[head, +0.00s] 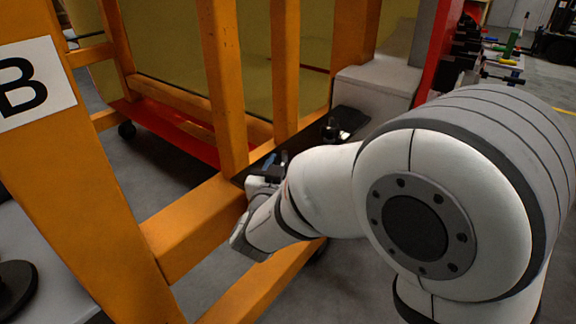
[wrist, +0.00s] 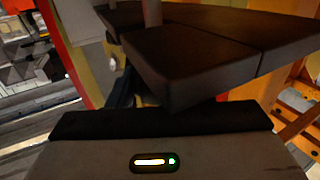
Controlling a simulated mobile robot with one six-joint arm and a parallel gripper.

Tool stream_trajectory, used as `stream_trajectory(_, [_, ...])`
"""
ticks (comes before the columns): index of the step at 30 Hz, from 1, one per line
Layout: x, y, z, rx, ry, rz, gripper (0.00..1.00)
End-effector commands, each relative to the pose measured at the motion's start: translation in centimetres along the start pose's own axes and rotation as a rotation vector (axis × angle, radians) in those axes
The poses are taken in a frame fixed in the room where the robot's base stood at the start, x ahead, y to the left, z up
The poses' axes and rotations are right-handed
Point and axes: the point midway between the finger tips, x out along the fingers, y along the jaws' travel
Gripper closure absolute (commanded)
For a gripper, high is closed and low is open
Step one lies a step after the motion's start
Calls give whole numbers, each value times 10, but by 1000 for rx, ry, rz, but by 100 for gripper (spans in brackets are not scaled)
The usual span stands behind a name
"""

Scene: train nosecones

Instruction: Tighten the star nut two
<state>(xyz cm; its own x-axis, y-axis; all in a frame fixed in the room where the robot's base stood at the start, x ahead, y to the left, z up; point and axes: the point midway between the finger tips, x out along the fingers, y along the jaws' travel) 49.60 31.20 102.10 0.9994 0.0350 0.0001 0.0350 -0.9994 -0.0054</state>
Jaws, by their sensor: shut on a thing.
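My gripper (head: 268,170) is at the orange frame's lower beam, near the middle of the head view. It is shut on a small dark thing there, which I take to be the star nut; the fingers hide nearly all of it, so its shape and how it sits cannot be told. In the wrist view, the dark finger blocks (wrist: 190,65) fill the upper middle, above the grey gripper body with a lit indicator. A black knob-like part (head: 340,125) shows farther back, beside a grey block; I cannot tell whether it is another star nut.
The orange frame (head: 190,225) has uprights and beams close around my gripper. A white plate marked B (head: 30,83) is on its left post. A grey block (head: 378,90) stands behind. A bench with tools (head: 490,55) is at the far right. Grey floor shows beneath.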

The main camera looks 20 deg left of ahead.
Motion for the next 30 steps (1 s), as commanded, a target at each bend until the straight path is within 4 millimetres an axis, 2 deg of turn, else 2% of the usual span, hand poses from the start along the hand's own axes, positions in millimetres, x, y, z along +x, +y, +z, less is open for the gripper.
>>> stream_trajectory(12, [0,-1,-2,1,2,244,77])
stream_trajectory(22, [0,0,-1,1,2,257,77])
stream_trajectory(23, [0,0,-1,1,2,257,52])
stream_trajectory(30, [0,-1,0,0,1,255,32])
